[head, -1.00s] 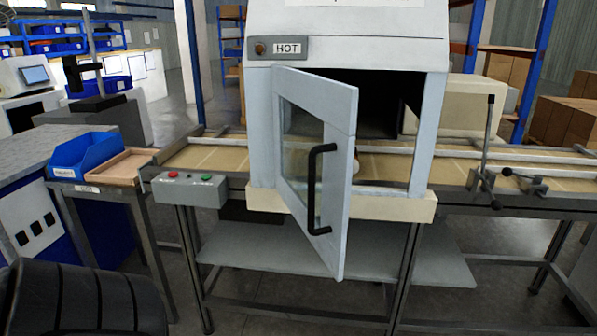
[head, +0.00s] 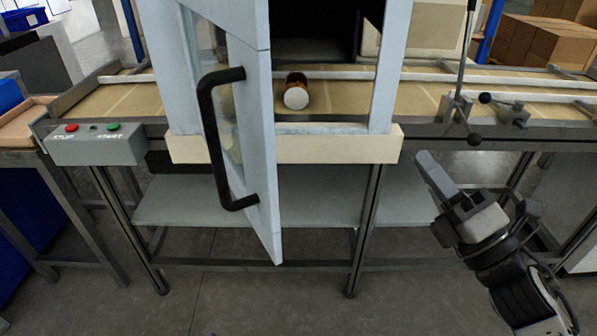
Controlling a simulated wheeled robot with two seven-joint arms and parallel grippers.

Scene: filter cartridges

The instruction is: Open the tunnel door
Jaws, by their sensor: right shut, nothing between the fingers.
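The tunnel door (head: 259,130) is a pale blue-grey windowed panel hinged on the left of the tunnel housing (head: 392,65). It stands swung out toward me, with the opening visible to its right. Its black bar handle (head: 212,140) is on the near face, with nothing holding it. My right gripper (head: 428,165) is to the right of the door, in front of the conveyor and apart from both. Its fingers are shut and empty. My left gripper is not in view.
A cartridge with a white end (head: 296,95) lies on the conveyor (head: 430,97) within the opening. A control box (head: 95,145) with red and green buttons is at left. A lever clamp (head: 460,105) stands behind my right gripper. A shelf (head: 310,200) runs below.

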